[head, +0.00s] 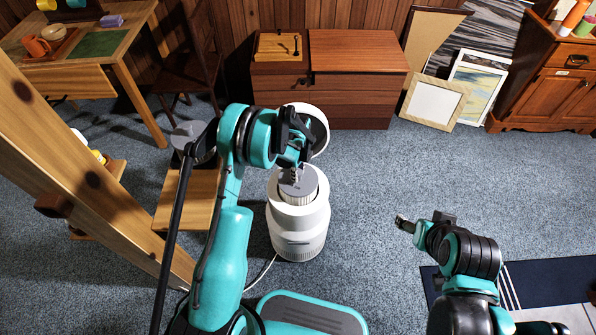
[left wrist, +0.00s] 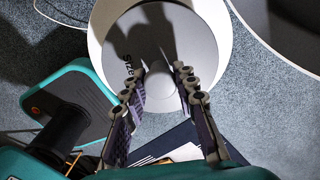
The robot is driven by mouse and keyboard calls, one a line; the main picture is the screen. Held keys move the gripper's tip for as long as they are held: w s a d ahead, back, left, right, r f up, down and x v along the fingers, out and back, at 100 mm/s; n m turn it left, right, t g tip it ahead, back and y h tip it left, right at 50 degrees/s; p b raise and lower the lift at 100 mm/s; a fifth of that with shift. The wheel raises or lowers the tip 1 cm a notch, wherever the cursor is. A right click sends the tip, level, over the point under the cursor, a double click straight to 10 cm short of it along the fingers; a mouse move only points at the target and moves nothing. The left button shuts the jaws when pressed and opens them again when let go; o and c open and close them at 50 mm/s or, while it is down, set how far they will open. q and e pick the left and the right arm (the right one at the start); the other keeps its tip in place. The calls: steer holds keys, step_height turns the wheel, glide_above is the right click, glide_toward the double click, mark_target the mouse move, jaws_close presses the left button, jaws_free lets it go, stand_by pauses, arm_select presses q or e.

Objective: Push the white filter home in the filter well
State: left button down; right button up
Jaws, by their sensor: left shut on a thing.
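The white filter (head: 297,199) has a grey round top with a small knob. It sits upright in the filter well of the white round housing (head: 299,240), its pleated side showing above the rim. The left wrist view shows the grey top (left wrist: 150,40) with dark lettering, inside the white housing rim (left wrist: 97,28). My left gripper (head: 295,170) reaches down from above; its fingers (left wrist: 160,80) are shut on the filter's knob. The well's inside is hidden. My right gripper (head: 404,224) hangs above the carpet at the right, empty; its finger opening is too small to judge.
A round lid (head: 319,118) with a white rim stands behind the housing. A wooden stool (head: 185,200) stands at the left, near a slanted wooden beam (head: 85,185). A white cord (head: 262,272) runs along the carpet.

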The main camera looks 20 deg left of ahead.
arm_select(q)
steer(key=shift+f, duration=3.15)
steer(key=c, duration=1.1)
jaws_free()
step_height(320, 180, up, 12)
